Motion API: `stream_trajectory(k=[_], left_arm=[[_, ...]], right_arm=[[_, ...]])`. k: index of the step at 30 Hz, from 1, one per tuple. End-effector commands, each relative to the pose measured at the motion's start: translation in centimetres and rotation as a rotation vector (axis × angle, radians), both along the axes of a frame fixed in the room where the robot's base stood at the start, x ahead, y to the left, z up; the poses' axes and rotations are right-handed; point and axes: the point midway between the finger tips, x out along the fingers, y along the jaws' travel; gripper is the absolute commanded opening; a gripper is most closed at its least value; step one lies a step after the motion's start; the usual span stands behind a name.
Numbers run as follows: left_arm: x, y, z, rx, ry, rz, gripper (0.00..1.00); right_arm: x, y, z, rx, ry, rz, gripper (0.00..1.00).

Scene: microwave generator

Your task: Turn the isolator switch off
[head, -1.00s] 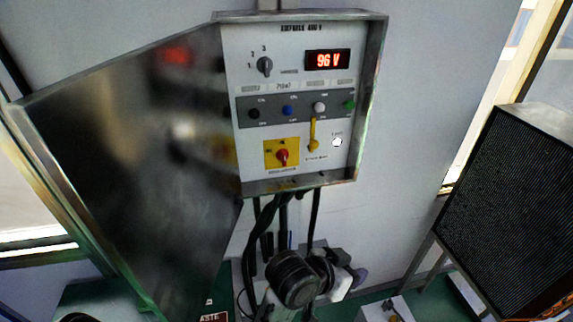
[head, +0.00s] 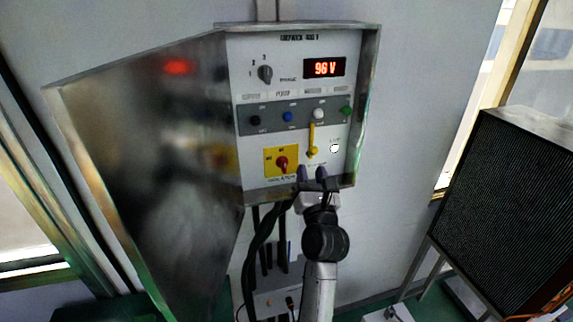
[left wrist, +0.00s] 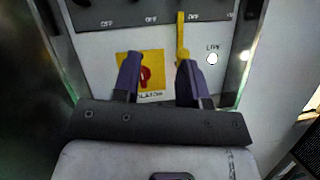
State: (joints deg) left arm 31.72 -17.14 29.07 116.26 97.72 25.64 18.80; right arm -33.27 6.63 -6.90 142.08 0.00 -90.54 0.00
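The isolator switch (head: 282,162) is a red rotary knob on a yellow plate, low on the left of the panel inside the open metal box. In the left wrist view the red knob (left wrist: 146,76) shows between my fingers, nearer the left one, which overlaps the plate's left edge. My left gripper (head: 313,174) is open and empty at the box's lower edge, below and right of the knob. In the left wrist view the right finger of this gripper (left wrist: 157,70) overlaps the lower end of a yellow lever (left wrist: 182,38). I cannot tell if they touch. My right gripper is not in view.
The box door (head: 150,170) stands open to the left. Above the switch are a row of coloured buttons, a grey selector (head: 265,74) and a display reading 96 V (head: 324,68). Black cables (head: 262,245) hang below. A dark grille unit (head: 510,210) stands at right.

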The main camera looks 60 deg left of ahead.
Motion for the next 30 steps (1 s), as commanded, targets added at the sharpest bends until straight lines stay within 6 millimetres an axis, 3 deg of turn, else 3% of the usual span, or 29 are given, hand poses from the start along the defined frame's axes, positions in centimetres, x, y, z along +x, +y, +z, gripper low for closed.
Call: stream_trajectory(k=[4,10,17,30], left_arm=[[-0.7,1.3,-3.3,-0.247,-0.05,0.036,0.39],[-1.7,1.8,-5.6,-0.406,-0.075,0.1,0.39],[-1.4,3.5,-5.6,-0.431,-0.106,0.106,0.39],[0.8,11.1,-5.5,-0.429,-0.103,0.105,0.39]], right_arm=[[0.0,-0.2,0.0,-0.007,0.0,0.004,0.43],[0.0,-0.3,0.0,-0.011,-0.001,0.007,0.43],[0.0,-0.3,0.8,-0.009,-0.001,0.005,0.43],[0.1,0.0,3.6,0.001,-0.002,-0.001,0.43]])
